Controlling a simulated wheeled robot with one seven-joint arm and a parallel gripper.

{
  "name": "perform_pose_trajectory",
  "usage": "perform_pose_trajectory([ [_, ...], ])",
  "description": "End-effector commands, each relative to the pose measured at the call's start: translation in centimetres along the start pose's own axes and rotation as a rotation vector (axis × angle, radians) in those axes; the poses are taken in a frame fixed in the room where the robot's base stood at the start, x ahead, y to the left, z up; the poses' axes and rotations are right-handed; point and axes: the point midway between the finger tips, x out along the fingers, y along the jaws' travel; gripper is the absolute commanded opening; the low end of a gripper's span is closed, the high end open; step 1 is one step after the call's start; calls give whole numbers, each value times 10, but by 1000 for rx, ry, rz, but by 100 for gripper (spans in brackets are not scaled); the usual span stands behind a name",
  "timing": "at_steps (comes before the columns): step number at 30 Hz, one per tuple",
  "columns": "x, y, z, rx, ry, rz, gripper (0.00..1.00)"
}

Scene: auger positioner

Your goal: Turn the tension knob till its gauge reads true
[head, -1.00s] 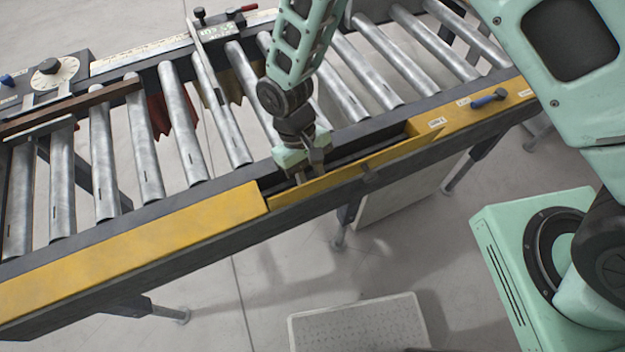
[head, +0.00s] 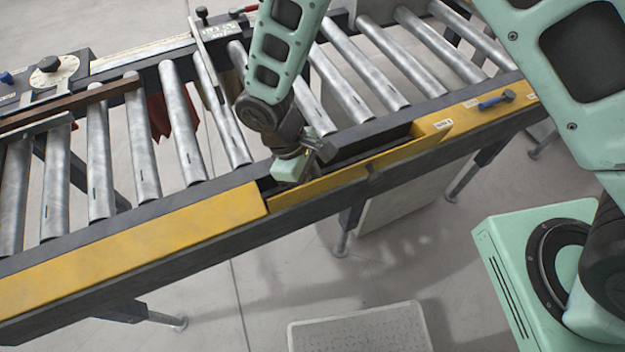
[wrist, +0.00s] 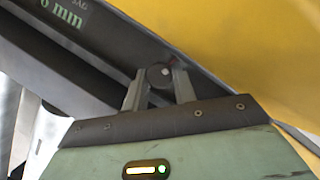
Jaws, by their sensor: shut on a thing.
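The tension knob (wrist: 159,74) is a small dark round knob with a pale mark on its face, in the wrist view. The two fingers of my gripper (wrist: 159,88) are shut on it, one on each side. The gauge (wrist: 66,14) is a dark display with pale green characters at the top left of the wrist view. It shows "6 mm" under partly cut-off lettering, so its full reading is hidden. In the head view my gripper (head: 289,169) reaches into the open recess of the conveyor's side rail, and the knob and fingertips are hidden there.
A yellow cover panel (head: 378,155) leans open along the recess. Metal rollers (head: 185,125) run behind the rail. A blue-handled tool (head: 497,100) lies on the yellow rail at right. A grey perforated step (head: 358,330) stands on the floor in front.

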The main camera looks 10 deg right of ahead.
Motion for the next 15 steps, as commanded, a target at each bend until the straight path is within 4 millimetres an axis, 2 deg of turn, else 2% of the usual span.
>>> perform_pose_trajectory([
  [11,-1,0,-1,-4,3,2,4],
  [12,-1,0,-1,-4,3,2,32],
  [14,-1,0,0,-4,3,2,48],
  [15,-1,0,0,-3,2,2,48],
])
